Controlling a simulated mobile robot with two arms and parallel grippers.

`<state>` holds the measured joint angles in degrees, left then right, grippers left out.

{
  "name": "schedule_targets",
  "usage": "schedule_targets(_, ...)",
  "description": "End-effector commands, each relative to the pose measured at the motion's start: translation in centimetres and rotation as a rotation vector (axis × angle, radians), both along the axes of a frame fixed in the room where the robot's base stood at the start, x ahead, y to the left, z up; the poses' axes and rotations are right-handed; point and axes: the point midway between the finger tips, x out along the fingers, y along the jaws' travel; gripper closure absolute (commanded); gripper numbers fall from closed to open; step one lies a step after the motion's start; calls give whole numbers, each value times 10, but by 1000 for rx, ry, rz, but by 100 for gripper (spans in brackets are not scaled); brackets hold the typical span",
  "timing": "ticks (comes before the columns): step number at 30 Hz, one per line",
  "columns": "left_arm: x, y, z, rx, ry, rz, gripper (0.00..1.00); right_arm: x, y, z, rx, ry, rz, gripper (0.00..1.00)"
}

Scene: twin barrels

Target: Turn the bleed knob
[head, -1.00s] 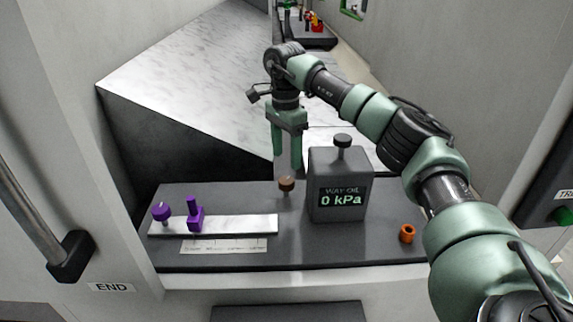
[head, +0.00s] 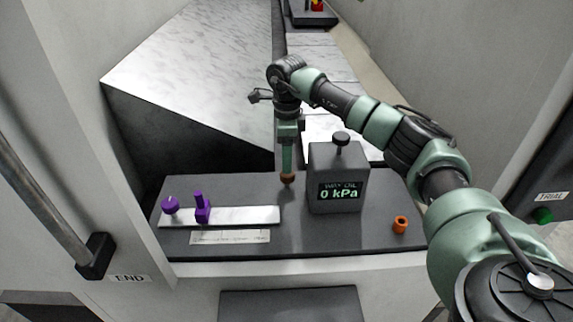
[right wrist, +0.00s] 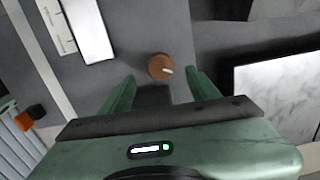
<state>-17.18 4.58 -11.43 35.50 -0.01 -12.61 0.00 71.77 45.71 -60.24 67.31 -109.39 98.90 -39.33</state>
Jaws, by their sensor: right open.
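A small round brown knob (head: 288,180) stands on the dark grey panel, left of a grey box (head: 338,165) whose display reads "WAY OIL 0 kPa". I see no label naming the bleed knob. My right gripper (head: 288,172) points down right over the brown knob, one finger hiding the other in the head view. In the right wrist view the brown knob (right wrist: 160,67) with a pale mark shows between the spread fingertips, slightly ahead of them. The gripper (right wrist: 160,75) is open; I see no clear contact. My left gripper is not in view.
The grey box has a black-topped stem (head: 341,139). Two purple parts (head: 202,208) stand on a white strip (head: 245,215) at the left. An orange ring (head: 400,225) sits at the right. A marble-topped block (head: 195,65) rises behind the panel.

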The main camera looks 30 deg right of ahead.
Motion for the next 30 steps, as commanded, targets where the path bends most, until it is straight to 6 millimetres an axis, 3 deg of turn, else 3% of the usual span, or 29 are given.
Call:
schedule_targets(9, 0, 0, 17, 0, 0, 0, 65, 0, -1, -48, -1, 4, 2, 39)
schedule_targets(21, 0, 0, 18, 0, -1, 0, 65, 1, -1, -59, 0, 1, 4, 39)
schedule_targets(23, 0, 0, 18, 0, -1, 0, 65, 1, -1, -59, 0, 1, 4, 53)
schedule_targets(28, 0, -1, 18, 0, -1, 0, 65, 1, -1, -59, -1, 1, 4, 100)
schedule_targets(30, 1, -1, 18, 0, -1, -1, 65, 1, -1, -59, -1, 1, 4, 100)
